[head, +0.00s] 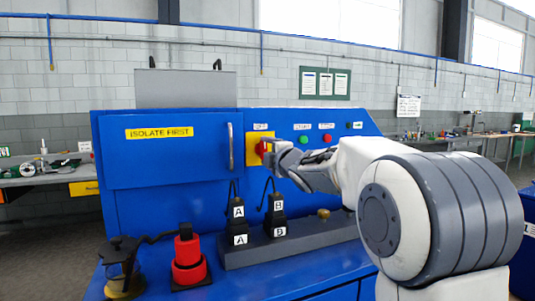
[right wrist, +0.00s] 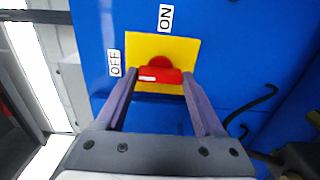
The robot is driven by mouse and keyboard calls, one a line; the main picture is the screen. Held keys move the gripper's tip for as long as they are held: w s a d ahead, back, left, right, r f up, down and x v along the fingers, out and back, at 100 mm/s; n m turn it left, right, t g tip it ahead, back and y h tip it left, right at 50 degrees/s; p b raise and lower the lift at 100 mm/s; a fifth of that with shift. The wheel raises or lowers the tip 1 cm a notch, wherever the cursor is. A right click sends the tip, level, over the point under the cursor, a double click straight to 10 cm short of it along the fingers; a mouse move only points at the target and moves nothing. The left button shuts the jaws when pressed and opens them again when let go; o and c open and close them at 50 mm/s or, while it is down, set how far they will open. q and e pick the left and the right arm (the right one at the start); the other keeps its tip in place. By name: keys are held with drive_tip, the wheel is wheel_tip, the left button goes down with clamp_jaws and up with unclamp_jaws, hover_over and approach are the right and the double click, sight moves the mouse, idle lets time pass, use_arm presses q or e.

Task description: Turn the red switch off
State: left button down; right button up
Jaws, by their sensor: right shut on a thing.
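The red switch (right wrist: 160,72) sits on a yellow plate (right wrist: 143,45) on the blue panel. In the right wrist view its handle lies left to right, with a white mark on its left part, the side of the OFF label (right wrist: 115,63). The ON label (right wrist: 166,17) is above the plate. In the head view the switch (head: 263,147) is partly hidden by my right gripper (head: 268,150), and the OFF label (head: 261,127) is above it. In the right wrist view my right gripper (right wrist: 160,78) is shut on the handle, one finger at each end. My left gripper is not in view.
A blue door (head: 170,160) marked ISOLATE FIRST is left of the switch. Green (head: 304,139) and red (head: 327,138) buttons are to its right. Black lettered tools (head: 238,220) stand in a grey rack below. A red-and-black object (head: 188,262) stands front left.

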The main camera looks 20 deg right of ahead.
drive_tip(key=o, duration=1.4)
drive_tip(key=s, duration=0.9)
drive_tip(key=shift+s+d+b, duration=0.15)
drive_tip(key=shift+s+b, duration=0.2)
drive_tip(key=shift+b, duration=0.05)
drive_tip(key=shift+s, duration=0.35)
drive_tip(key=shift+d, duration=0.1)
